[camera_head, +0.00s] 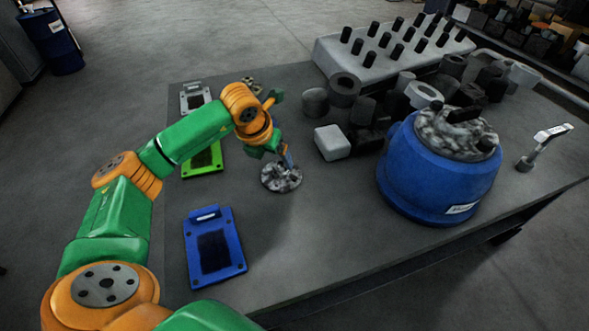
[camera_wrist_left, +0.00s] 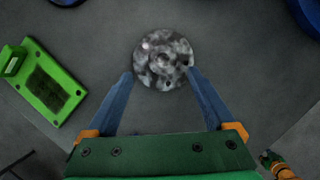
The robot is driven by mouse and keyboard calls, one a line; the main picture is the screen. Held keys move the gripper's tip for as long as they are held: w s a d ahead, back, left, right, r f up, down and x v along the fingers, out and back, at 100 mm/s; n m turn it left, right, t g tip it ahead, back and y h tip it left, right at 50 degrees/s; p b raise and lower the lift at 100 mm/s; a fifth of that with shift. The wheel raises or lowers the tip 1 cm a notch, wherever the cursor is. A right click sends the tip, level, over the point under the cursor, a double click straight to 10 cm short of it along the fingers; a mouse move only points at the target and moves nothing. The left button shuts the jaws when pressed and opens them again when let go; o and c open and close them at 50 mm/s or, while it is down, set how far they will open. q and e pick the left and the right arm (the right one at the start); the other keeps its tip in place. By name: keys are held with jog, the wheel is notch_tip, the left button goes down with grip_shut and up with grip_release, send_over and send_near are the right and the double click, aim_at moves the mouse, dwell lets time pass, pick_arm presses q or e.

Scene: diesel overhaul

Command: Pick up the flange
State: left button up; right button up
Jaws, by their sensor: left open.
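The flange (camera_head: 281,177) is a round, mottled grey metal disc. It lies flat on the dark grey table, left of the large blue drum-shaped housing. In the left wrist view the flange (camera_wrist_left: 163,60) lies just ahead of and between the fingertips. My left gripper (camera_head: 287,160) is above the flange in the head view, pointing down. Its blue fingers (camera_wrist_left: 160,76) are spread apart with nothing held between them. Whether the tips touch the flange cannot be told.
The blue housing (camera_head: 430,180) with a mottled metal top stands to the right. A blue tray (camera_head: 237,260), a green tray (camera_head: 205,163) and a grey tray (camera_head: 194,88) lie to the left. Dark metal parts and a pegged block (camera_head: 335,53) fill the back. Table in front of the flange is clear.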

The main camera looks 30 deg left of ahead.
aim_at(280, 166)
pick_arm(q)
jog(key=x, duration=0.5)
jog(key=shift+w+d+f, duration=0.2)
jog(key=shift+w+f, duration=0.1)
jog(key=shift+s+r, duration=0.1)
jog(key=shift+c, duration=1)
grip_shut()
